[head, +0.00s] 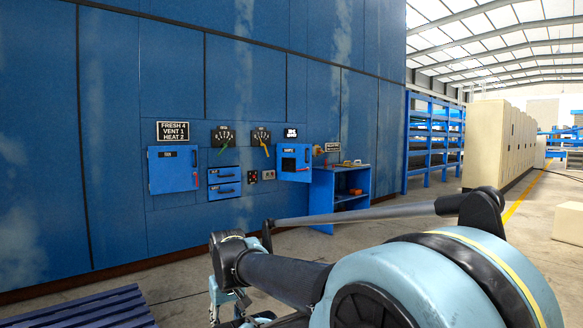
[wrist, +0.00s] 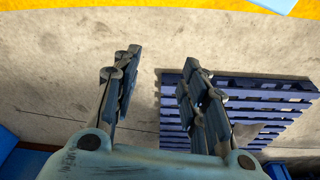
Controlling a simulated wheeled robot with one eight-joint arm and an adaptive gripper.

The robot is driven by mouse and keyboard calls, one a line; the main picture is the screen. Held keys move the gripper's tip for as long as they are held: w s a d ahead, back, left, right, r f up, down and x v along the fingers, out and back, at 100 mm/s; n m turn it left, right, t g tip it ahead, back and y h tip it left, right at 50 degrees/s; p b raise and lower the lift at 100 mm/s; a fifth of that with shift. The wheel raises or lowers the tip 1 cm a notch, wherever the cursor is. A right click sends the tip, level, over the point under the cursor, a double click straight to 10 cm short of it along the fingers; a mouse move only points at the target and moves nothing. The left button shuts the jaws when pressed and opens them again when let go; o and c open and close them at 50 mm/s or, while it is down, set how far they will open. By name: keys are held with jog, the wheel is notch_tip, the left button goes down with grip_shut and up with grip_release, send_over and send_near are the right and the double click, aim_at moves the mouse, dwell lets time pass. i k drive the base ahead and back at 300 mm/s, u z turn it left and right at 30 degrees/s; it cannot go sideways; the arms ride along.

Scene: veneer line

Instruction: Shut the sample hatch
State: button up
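A small blue hatch (head: 295,162) with a short label and a dark patch on its front is on the blue wall, right of the gauges. It looks swung out from the wall, but its text is too small to read and I cannot tell how wide it stands.
Two blue drawers (head: 224,182) and a small button panel (head: 267,175) are between the doors. A blue shelf bench (head: 325,200) stands below and right of the hatch. A slatted blue pallet (head: 92,309) lies on the floor at lower left. Beige cabinets (head: 490,145) stand at right.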

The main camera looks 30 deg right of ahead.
aim_at(290, 158)
jog(key=z, duration=0.5)
jog(key=i, duration=1.7)
jog(key=z, duration=0.7)
jog(key=i, duration=2.85)
jog(key=u, duration=0.6)
jog(key=i, duration=1.3)
jog(key=u, duration=0.3)
